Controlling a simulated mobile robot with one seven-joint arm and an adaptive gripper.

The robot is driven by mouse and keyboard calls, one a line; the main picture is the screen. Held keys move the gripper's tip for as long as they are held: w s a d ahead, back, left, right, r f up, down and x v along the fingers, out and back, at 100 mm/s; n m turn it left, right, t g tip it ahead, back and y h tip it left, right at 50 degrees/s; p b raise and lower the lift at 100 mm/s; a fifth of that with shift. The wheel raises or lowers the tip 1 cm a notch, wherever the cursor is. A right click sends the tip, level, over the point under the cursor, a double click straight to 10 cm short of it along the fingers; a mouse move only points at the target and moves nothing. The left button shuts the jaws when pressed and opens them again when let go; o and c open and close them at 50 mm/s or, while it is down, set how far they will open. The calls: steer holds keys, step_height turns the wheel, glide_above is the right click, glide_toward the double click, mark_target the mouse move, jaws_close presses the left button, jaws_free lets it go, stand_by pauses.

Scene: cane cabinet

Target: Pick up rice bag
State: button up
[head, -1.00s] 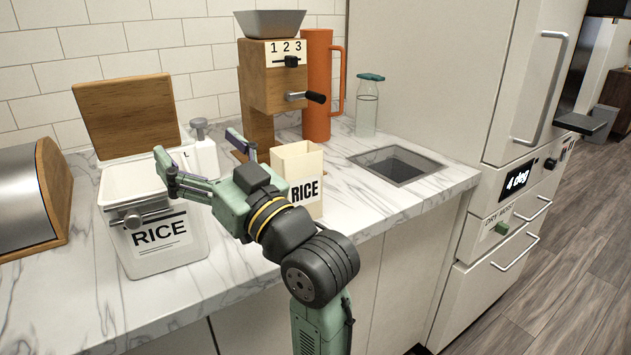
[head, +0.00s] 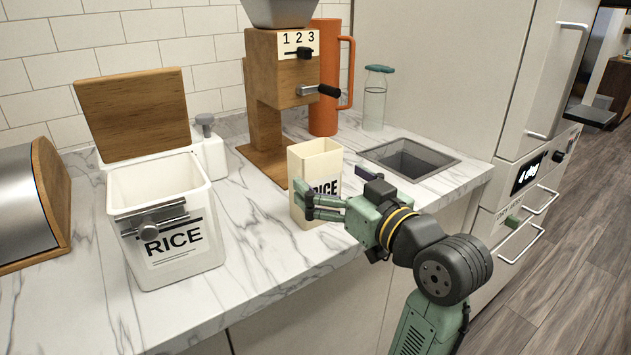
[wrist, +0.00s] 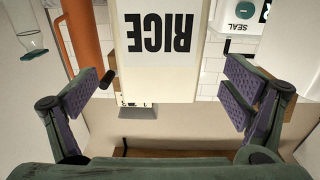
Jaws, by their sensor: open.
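The rice bag (head: 316,163) is a cream, open-topped upright carton with RICE on its front, standing on the counter near the front edge. It also shows in the wrist view (wrist: 158,70), upside down, between the finger pads but farther out. My gripper (head: 335,190) is open in front of the bag, its fingers spread toward it. One finger overlaps the lower left of the bag in the head view and hides part of its label. I cannot tell whether either finger touches it.
A white RICE bin (head: 172,265) with a raised wooden lid stands left. A wooden dispenser (head: 265,110) and orange pitcher (head: 325,85) stand behind the bag. A glass bottle (head: 375,100) and sunken basin (head: 408,158) lie to the right. Marble counter between bin and bag is clear.

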mark_target(315, 149)
steer(key=w+a+p, duration=0.1)
steer(key=w+a+r+p, duration=0.1)
steer(key=w, duration=0.1)
steer(key=shift+w+a, duration=0.2)
steer(key=shift+w, duration=0.1)
steer(key=shift+w+a, duration=0.3)
steer(key=shift+w, duration=0.2)
steer(key=shift+c, duration=0.4)
steer(key=c, duration=1.5)
steer(key=shift+c, duration=0.2)
steer(key=shift+r, duration=0.2)
steer(key=shift+r+b, duration=0.3)
steer(key=shift+r, duration=1.15)
steer(key=s+d+b, duration=0.1)
steer(key=s+d, duration=0.1)
steer(key=s, duration=0.5)
steer(key=s+d+r+b, duration=0.1)
steer(key=s+d+b, duration=0.1)
steer(key=s, duration=0.6)
steer(key=shift+d+r, duration=0.3)
steer(key=shift+d, duration=0.45)
